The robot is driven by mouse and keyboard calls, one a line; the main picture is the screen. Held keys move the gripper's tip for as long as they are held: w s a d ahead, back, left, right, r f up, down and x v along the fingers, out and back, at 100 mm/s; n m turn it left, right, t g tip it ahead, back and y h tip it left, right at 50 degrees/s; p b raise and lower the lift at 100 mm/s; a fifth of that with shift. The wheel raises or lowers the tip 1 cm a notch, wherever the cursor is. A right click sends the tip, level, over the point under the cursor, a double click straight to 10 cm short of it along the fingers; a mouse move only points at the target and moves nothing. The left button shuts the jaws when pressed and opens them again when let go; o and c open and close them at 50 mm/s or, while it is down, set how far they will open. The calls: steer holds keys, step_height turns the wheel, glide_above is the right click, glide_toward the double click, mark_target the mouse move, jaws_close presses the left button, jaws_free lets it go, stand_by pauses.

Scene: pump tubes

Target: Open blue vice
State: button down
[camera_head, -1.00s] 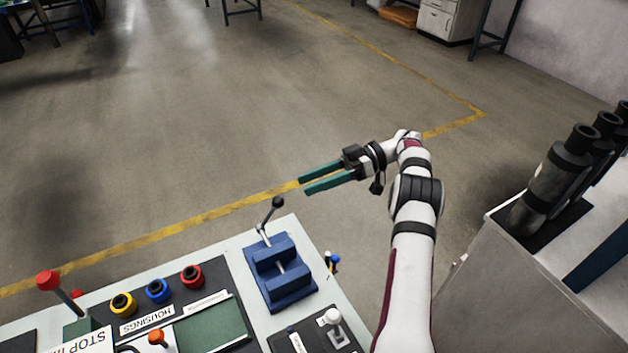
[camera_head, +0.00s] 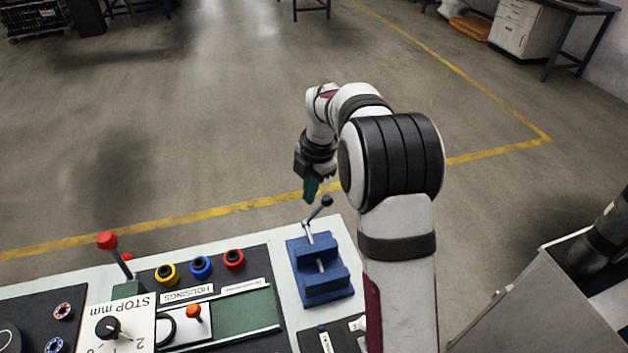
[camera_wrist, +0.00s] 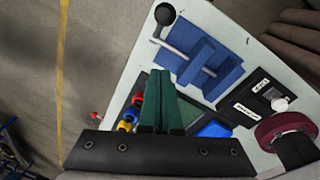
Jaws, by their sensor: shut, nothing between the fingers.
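The blue vice (camera_head: 322,280) stands at the back right of the workbench in the head view. Its grey lever with a black ball knob (camera_head: 326,201) rises from the far end and leans to the right. In the wrist view the vice (camera_wrist: 203,57) is at the upper middle, with the black knob (camera_wrist: 165,13) at its upper left. My gripper (camera_head: 310,189) is shut and empty, pointing down just behind and left of the knob, apart from it as far as I can see. Its green fingers (camera_wrist: 162,105) lie together in the wrist view.
Yellow, blue and red housings (camera_head: 200,266) sit left of the vice. A red-knobbed lever (camera_head: 108,241) stands further left. A panel with a white-knobbed switch (camera_wrist: 279,104) lies in front of the vice. Open floor is behind the bench.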

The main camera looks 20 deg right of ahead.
mark_target(317, 211)
steer(key=w+d+f, duration=0.2)
steer(key=d+f, duration=0.1)
steer(key=f, duration=0.1)
steer(key=shift+f, duration=0.4)
steer(key=shift+d, duration=0.1)
